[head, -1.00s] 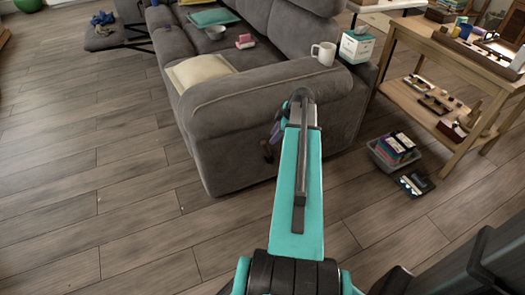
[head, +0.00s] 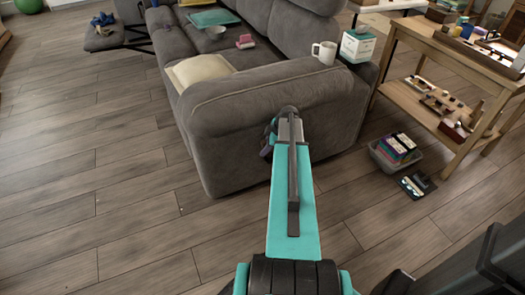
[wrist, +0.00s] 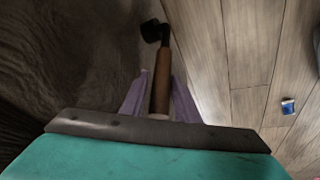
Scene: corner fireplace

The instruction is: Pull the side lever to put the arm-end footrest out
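The grey sofa (head: 235,125) stands with its near arm end facing me. The side lever (wrist: 161,75) has a brown wooden handle and a black upper end, and it shows in the wrist view beside the dark sofa side. My gripper (wrist: 161,90) has purple fingers, one on either side of the handle, with what looks like a narrow gap to each. In the head view my gripper (head: 267,148) is at the sofa's outer side, mostly behind my arm, and the lever is hidden there. The sofa front at the near arm end is flush, with no footrest out.
A footrest (head: 108,38) is out at the sofa's far end. A grey bin (head: 393,158) and a wooden shelf table (head: 440,115) are on the right. The left floor is clear.

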